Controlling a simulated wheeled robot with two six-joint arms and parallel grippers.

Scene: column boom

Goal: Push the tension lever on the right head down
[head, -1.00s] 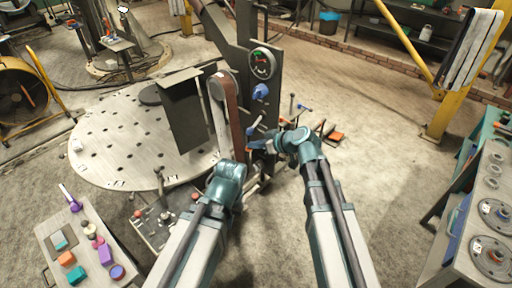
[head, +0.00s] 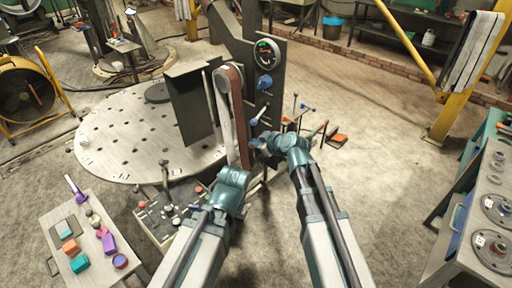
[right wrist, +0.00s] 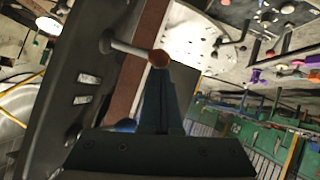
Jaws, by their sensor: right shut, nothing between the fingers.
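The right head is a dark upright plate with a brown belt (head: 237,120) and a round gauge (head: 265,52). In the right wrist view a lever with a grey shaft and a reddish-brown ball (right wrist: 159,59) sticks out from the plate. I cannot tell for certain that this is the tension lever. My right gripper (right wrist: 160,80) is shut and empty, its tips just below the ball in the picture; contact is unclear.
A round perforated table (head: 120,150) stands behind at the left. A side table (head: 60,225) with coloured blocks is at lower left. A bench with discs (head: 450,255) is at the right. Open floor (head: 380,190) lies right of my right arm.

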